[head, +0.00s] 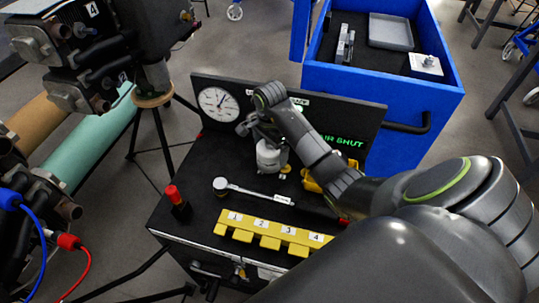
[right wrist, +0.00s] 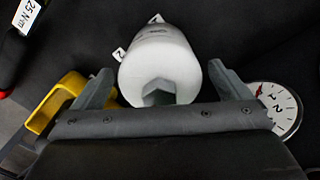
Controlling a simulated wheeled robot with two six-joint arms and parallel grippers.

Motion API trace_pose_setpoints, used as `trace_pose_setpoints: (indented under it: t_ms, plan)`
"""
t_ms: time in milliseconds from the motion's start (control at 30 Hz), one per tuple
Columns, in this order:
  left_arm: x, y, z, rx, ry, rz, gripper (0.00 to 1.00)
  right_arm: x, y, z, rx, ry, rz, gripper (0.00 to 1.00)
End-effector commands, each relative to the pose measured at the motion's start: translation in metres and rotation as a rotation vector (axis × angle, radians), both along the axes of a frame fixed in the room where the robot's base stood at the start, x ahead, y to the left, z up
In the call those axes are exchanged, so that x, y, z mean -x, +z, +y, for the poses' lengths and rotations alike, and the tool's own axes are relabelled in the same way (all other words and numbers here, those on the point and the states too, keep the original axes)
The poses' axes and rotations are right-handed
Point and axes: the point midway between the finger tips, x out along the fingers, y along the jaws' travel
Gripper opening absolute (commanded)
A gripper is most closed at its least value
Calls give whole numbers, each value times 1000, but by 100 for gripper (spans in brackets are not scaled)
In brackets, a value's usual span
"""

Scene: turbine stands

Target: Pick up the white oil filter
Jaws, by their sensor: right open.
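The white oil filter (head: 270,158) stands upright on the black bench top, near the back panel. My right gripper (head: 262,134) is over its top end and hides part of it. In the right wrist view, the filter (right wrist: 165,50) is a white cylinder with small numbered tags at its side. It lies between the two spread fingers of my right gripper (right wrist: 160,78), with a visible gap on each side. The gripper is open and holds nothing. My left gripper is not in view.
A dial gauge (head: 220,103) is on the back panel. A wrench (head: 250,190), a yellow numbered rack (head: 268,231) and a red-topped black item (head: 175,200) are in front of the filter. A yellow object (head: 311,184) is close on its right. A blue cart (head: 390,97) stands behind.

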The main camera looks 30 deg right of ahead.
Motion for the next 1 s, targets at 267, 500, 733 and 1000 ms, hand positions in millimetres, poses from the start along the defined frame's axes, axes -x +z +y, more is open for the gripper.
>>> trace_pose_setpoints:
  t_ms: [267, 500, 733, 1000]
  plan:
    - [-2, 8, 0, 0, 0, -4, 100, 0, -20, 0, 1, 1, -2, 97]
    - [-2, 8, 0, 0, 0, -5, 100, -1, -20, 0, 1, 1, -2, 86]
    - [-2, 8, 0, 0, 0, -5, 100, -1, -20, 0, 1, 1, -2, 56]
    - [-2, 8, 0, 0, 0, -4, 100, -1, -19, 0, 2, 1, -4, 30]
